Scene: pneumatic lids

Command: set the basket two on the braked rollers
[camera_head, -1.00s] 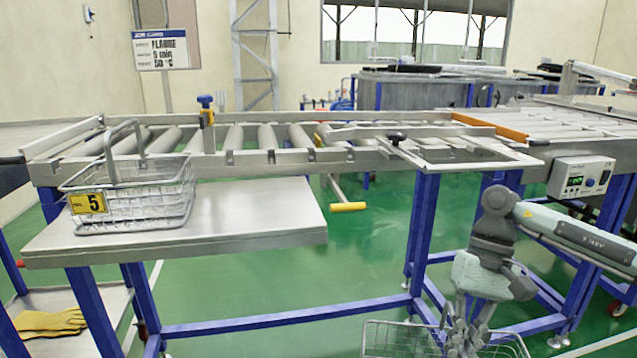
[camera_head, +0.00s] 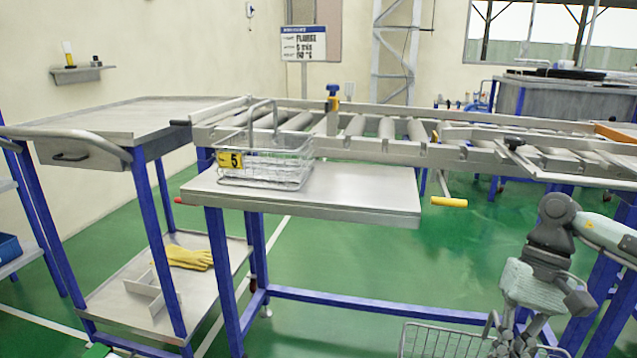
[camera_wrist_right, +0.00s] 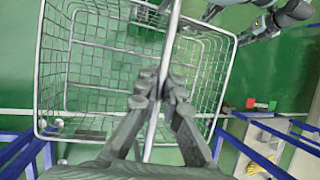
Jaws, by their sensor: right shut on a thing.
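A wire basket (camera_head: 440,341) hangs at the bottom of the head view, cut off by the picture's edge. My right gripper (camera_head: 503,345) holds it from above. In the right wrist view the fingers (camera_wrist_right: 160,88) are shut on the basket's handle bar (camera_wrist_right: 167,45), with the open, empty-looking wire basket (camera_wrist_right: 40,90) below. No number plate shows on it. The roller conveyor (camera_head: 354,126) runs across the back, higher than the held basket; its rollers on the left are bare. I cannot tell which rollers are braked.
Another wire basket (camera_head: 290,160) with a yellow 5 plate stands on the steel side shelf (camera_head: 370,196) before the rollers. A yellow-ended lever (camera_head: 449,202) sticks out beneath the conveyor. A steel cart (camera_head: 125,115) stands left. Green floor is open below.

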